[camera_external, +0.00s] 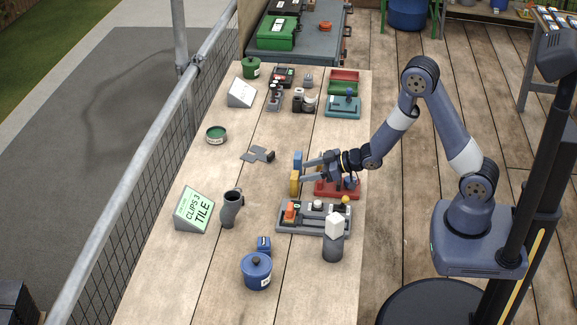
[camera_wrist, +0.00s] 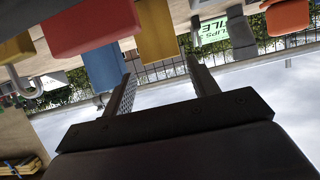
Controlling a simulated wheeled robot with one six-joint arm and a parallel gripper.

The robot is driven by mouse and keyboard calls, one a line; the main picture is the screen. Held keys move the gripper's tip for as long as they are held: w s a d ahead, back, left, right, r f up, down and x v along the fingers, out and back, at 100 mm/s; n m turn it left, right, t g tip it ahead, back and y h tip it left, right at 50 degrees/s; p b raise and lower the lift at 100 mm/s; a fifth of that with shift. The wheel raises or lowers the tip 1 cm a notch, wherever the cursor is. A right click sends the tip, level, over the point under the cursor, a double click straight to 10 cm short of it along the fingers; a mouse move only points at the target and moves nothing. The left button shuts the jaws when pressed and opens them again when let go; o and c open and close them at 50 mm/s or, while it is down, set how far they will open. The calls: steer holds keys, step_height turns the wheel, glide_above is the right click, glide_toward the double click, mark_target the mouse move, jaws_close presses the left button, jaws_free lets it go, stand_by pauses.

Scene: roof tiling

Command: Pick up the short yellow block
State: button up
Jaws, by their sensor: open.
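A yellow block (camera_external: 294,183) stands upright on the bench, left of my gripper in the external view. A blue block (camera_external: 297,160) stands just behind it. My gripper (camera_external: 307,169) is open and empty, held low with its fingers pointing left toward these blocks. In the wrist view, which looks upside down, the yellow block (camera_wrist: 157,32) shows beyond and between the fingertips of my gripper (camera_wrist: 160,76). The taller blue block (camera_wrist: 103,66) is beside the left finger. Another yellow piece (camera_wrist: 14,50) shows at the left edge. I cannot tell whether the yellow block touches a finger.
A grey tray (camera_external: 287,227) with several coloured parts is in front. A green sign (camera_external: 194,209) and dark jug (camera_external: 231,209) stand at front left.

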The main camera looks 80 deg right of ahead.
mark_target(298, 175)
steer(key=shift+f+p+x, duration=0.15)
steer(key=shift+p+x, duration=0.3)
steer(key=shift+x, duration=0.85)
steer(key=shift+f+p+x, duration=0.2)
steer(key=shift+p+x, duration=0.2)
steer(key=shift+x, duration=0.85)
steer(key=shift+s+a, duration=0.1)
steer(key=shift+a, duration=0.05)
steer(key=c, duration=0.7)
steer(key=shift+c, duration=0.2)
steer(key=shift+r, duration=0.1)
